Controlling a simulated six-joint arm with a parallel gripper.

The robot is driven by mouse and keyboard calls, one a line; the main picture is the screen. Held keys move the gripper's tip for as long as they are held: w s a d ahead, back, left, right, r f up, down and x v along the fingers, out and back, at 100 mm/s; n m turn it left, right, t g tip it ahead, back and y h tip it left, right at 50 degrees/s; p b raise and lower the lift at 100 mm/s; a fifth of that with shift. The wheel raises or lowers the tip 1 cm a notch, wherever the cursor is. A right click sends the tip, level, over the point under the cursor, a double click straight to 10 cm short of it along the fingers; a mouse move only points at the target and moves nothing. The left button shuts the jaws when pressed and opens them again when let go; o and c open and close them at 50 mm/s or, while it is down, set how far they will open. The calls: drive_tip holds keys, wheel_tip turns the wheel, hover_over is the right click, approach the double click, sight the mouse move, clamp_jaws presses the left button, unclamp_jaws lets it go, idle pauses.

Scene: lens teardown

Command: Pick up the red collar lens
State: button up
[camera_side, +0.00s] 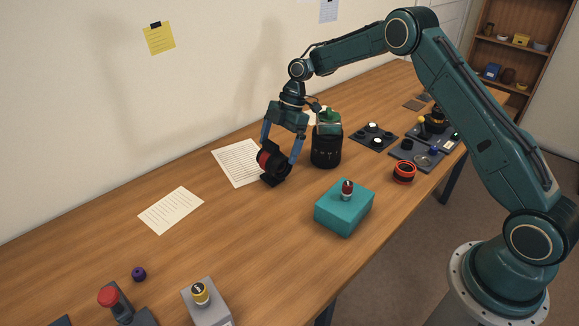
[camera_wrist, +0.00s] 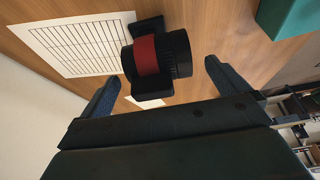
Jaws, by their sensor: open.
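The red collar lens (camera_side: 273,159) is a black cylinder with a red band. It lies on its side on a small black stand (camera_side: 274,180) on the wooden table. My gripper (camera_side: 281,154) is open, pointing down, with its blue fingers on either side of the lens in the side view. In the wrist view the lens (camera_wrist: 157,55) shows beyond the fingertips, between them and nearer the left one. I cannot tell whether either finger touches it. Part of the lens is hidden behind a finger in the side view.
A black jar with a green top (camera_side: 326,147) stands close to the right of my gripper. A teal box (camera_side: 344,208) with a small red-topped item is in front. A red ring-shaped part (camera_side: 404,171) lies further right.

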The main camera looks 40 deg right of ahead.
sight(273, 159)
drive_tip(key=shift+x, duration=2.6)
drive_tip(key=shift+w, duration=0.1)
drive_tip(key=shift+c, duration=0.4)
drive_tip(key=shift+r, duration=0.1)
drive_tip(key=c, duration=1.2)
drive_tip(key=shift+r, duration=0.1)
drive_tip(key=shift+r, duration=4.9)
